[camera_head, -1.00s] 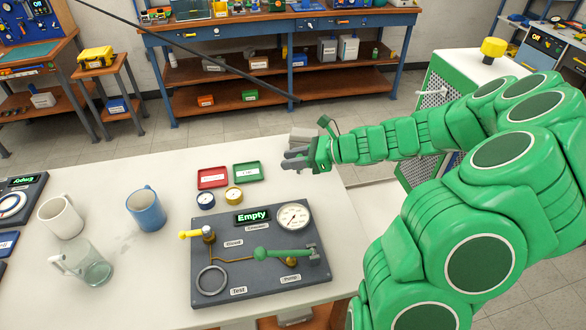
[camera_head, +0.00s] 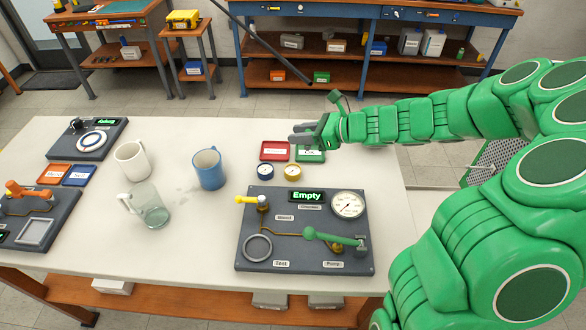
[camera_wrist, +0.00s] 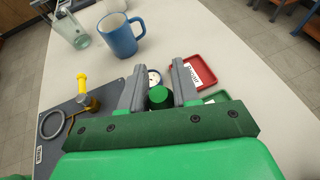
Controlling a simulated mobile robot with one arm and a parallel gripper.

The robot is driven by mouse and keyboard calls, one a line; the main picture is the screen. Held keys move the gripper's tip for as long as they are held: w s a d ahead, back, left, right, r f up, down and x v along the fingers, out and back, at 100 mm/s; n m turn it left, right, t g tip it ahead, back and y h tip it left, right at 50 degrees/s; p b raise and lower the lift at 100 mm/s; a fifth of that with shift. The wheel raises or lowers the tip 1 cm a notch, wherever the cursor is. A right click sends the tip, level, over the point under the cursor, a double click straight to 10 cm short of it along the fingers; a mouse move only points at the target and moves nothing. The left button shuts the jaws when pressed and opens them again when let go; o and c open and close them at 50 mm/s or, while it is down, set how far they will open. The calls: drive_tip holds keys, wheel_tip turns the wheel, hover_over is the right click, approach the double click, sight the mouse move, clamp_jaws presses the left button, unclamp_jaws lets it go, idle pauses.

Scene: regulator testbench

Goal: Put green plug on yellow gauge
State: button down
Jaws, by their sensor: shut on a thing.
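My gripper (camera_head: 296,133) is in the air above the back edge of the white table, beside the red and green trays. In the wrist view its two grey fingers (camera_wrist: 158,88) close around a green round plug (camera_wrist: 158,98). The plug cannot be made out in the head view.
A red tray (camera_head: 274,151) and a green tray (camera_head: 316,157) lie behind the gauges. The dark test board (camera_head: 290,258) with a yellow valve and green lever lies in front. A blue mug (camera_head: 208,170), a white mug (camera_head: 131,160) and a glass mug (camera_head: 148,207) stand left.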

sight(287, 167)
drive_tip(key=shift+s+a+f, duration=0.1)
drive_tip(key=shift+a+f, duration=0.55)
drive_tip(key=shift+f, duration=0.65)
drive_tip(key=shift+s+a+f, duration=0.1)
drive_tip(key=shift+a+f, duration=0.6)
drive_tip(key=shift+f, duration=0.65)
drive_tip(key=shift+a+f, duration=0.65)
drive_tip(key=shift+f, duration=0.65)
drive_tip(key=shift+f+g, duration=0.1)
drive_tip(key=shift+g, duration=0.2)
drive_tip(key=c, duration=0.8)
unclamp_jaws()
drive_tip(key=shift+v, duration=6.05)
